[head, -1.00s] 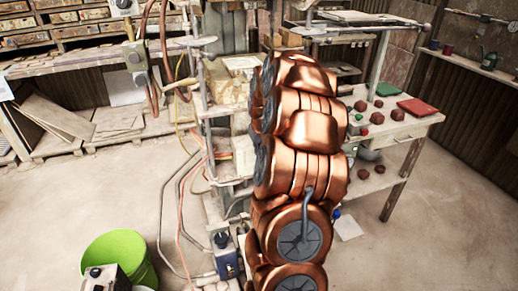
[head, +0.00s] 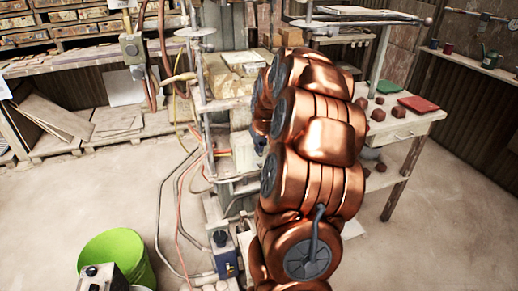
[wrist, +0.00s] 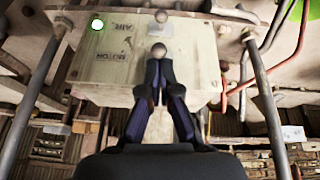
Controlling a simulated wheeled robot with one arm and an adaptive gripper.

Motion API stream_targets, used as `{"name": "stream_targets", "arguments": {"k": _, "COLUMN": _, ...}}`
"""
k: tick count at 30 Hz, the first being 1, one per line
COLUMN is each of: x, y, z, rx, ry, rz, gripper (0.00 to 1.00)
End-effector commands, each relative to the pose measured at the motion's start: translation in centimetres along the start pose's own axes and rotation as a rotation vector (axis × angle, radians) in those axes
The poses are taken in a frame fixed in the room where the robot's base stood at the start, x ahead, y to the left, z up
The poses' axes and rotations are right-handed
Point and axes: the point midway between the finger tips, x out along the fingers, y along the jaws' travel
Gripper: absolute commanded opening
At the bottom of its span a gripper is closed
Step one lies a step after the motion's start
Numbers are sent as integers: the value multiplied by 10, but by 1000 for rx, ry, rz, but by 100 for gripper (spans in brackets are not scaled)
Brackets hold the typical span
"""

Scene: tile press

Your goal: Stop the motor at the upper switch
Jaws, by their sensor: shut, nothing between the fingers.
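A pale control box (wrist: 200,75) fills the upper middle of the wrist view, its lettering upside down. One label reads AIR; the other (wrist: 110,57) appears to read MOTOR. Two round knobs show on the box: one near the picture's top (wrist: 161,16) and one lower (wrist: 158,50), beside the MOTOR label. A green lamp (wrist: 97,24) glows on the left. My gripper (wrist: 158,72) is shut and empty, its tips just below the lower knob in the picture; I cannot tell whether they touch. In the head view the pale box (head: 243,152) is partly hidden by my arm.
Metal posts and pipes (wrist: 262,80) stand close on both sides of the box. In the head view, hoses (head: 180,190) hang left of the press, a green bucket (head: 112,255) stands on the floor, and a side table (head: 410,125) is at the right.

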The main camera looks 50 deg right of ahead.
Motion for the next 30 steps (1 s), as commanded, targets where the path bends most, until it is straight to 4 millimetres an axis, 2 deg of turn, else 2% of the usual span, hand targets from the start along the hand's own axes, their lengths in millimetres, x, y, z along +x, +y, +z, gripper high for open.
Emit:
{"name": "stream_targets", "arguments": {"k": 25, "x": 11, "y": -3, "z": 24, "rx": 12, "ry": 402, "rz": 42, "gripper": 0}}
{"name": "stream_targets", "arguments": {"k": 30, "x": 8, "y": -3, "z": 22, "rx": 11, "ry": 409, "rz": 44, "gripper": 0}}
